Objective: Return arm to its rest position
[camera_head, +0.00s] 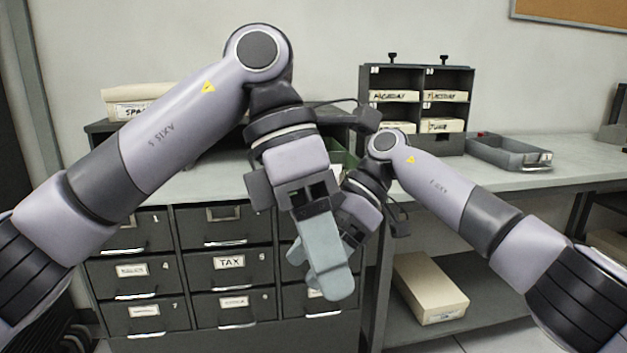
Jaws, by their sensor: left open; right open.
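My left gripper (318,272) hangs in the middle of the head camera view, pointing down, in front of the drawer cabinet (225,240). Its pale grey-green fingers overlap in this view, and I see nothing held between them. My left arm comes in from the left, raised and bent at its top joint. My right gripper (350,235) is just behind and to the right of the left one, and partly hidden by it. My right arm comes in from the lower right.
A dark sorting rack (419,78) with labelled card stacks stands on the bench (450,165). A grey tray (508,151) sits to its right. A labelled box (128,108) is at the back left. A cream box (428,288) lies on the lower shelf.

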